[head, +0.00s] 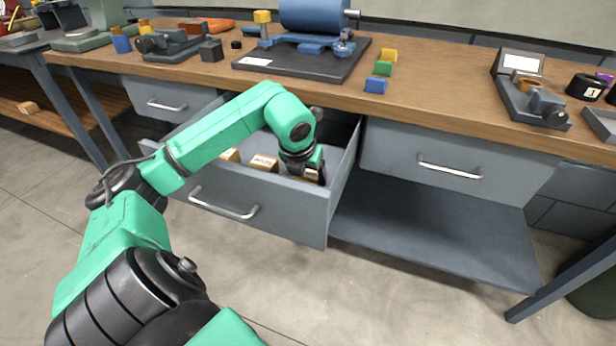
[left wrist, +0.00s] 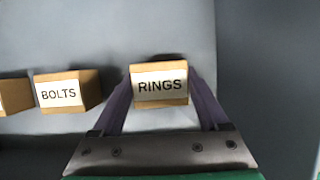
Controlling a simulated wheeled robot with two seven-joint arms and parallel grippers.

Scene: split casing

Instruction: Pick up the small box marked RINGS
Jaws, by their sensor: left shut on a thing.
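The small box marked RINGS (left wrist: 160,84) is tan with a white label and sits between the two fingers of my left gripper (left wrist: 160,100) in the left wrist view. The fingers are shut on its sides. In the head view my left gripper (head: 314,172) reaches down into the open drawer (head: 262,200), and the RINGS box (head: 311,175) is mostly hidden by it. I cannot tell whether the box touches the drawer floor. A box marked BOLTS (left wrist: 66,91) stands to its left, apart from it. My right gripper is not in view.
Another tan box (left wrist: 14,96) is partly cut off at the left of the wrist view. The drawer's right wall (head: 343,178) is close to my gripper. The wooden bench top (head: 430,85) above holds a motor (head: 315,15), coloured blocks and a vise.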

